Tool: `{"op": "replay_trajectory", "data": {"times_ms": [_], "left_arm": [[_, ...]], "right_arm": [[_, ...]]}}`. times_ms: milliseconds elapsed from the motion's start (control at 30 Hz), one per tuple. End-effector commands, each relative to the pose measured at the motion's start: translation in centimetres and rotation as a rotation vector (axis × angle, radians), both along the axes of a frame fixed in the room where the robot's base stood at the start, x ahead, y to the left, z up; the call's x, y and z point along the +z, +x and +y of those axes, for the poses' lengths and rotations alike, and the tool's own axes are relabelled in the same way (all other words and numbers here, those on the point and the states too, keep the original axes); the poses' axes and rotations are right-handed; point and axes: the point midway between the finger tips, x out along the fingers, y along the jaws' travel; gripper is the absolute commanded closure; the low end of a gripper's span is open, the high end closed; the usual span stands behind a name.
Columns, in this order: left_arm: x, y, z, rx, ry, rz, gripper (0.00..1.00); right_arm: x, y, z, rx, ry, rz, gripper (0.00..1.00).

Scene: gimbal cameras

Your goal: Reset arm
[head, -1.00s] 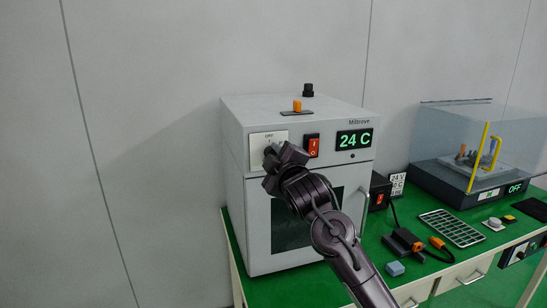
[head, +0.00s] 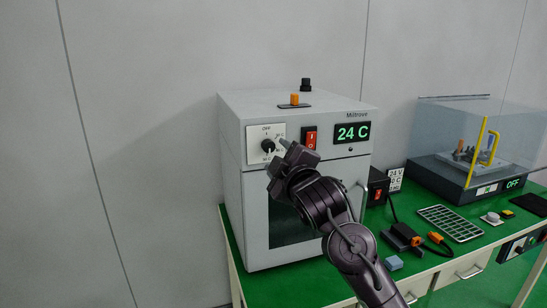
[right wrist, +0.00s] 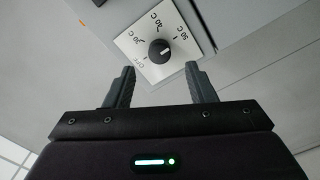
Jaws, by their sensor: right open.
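My right gripper (head: 287,160) is in front of the grey oven (head: 320,104), just below and right of its black temperature knob (head: 268,146). In the right wrist view the gripper (right wrist: 160,86) is open and empty, with its two fingers apart. The knob (right wrist: 159,50) shows beyond and between the fingertips, on a white dial plate (right wrist: 184,68) marked OFF and several temperatures. The gripper appears clear of the knob. My left gripper is not in view.
The oven has a red switch (head: 310,138) and a display (head: 352,133) reading 24 C. On the green table (head: 440,268) to the right are a wire rack (head: 450,223), a small blue-grey block (head: 394,262) and a clear-covered machine (head: 470,175) showing OFF. The wall side at left is free.

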Motion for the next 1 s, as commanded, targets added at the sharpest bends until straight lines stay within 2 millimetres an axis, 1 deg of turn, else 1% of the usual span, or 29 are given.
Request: {"op": "replay_trajectory", "data": {"times_ms": [33,100,200,533,567,633,667,767,800,867,900,967,1000], "left_arm": [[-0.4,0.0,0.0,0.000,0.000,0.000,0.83],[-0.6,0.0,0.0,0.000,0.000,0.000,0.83],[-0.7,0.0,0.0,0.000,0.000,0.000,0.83],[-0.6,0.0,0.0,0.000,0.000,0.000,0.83],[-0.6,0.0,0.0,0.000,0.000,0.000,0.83],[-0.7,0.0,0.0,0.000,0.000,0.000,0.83],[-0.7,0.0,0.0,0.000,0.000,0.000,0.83],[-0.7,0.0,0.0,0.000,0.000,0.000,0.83],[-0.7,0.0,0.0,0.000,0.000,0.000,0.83],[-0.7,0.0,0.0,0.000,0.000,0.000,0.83],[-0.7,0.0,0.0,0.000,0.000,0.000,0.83],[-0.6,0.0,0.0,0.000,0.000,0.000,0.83],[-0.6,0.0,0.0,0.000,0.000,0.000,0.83]], "right_arm": [[-0.2,-0.7,-0.2,0.000,0.000,-0.001,0.50],[-0.2,-1.4,-0.5,-0.001,0.001,-0.001,0.50],[-0.1,-2.1,-0.7,0.000,0.001,0.000,0.50],[-0.1,-2.3,-0.7,0.000,0.000,0.002,0.50],[-0.2,-2.3,-0.8,-0.001,0.002,0.006,0.50],[-1.3,-2.5,-1.0,-0.006,0.016,0.033,0.50],[-2.1,-2.6,-1.3,-0.010,0.027,0.054,0.50],[-6.5,-3.7,-2.5,-0.040,0.091,0.171,0.50],[-8.9,-4.5,-3.3,-0.060,0.125,0.237,0.50],[-12.8,-6.0,-4.6,-0.097,0.184,0.345,0.50],[-15.3,-7.3,-5.5,-0.127,0.223,0.420,0.50],[-18.9,-9.4,-6.8,-0.176,0.281,0.529,0.50],[-21.2,-11.0,-7.8,-0.213,0.316,0.601,0.50]]}}
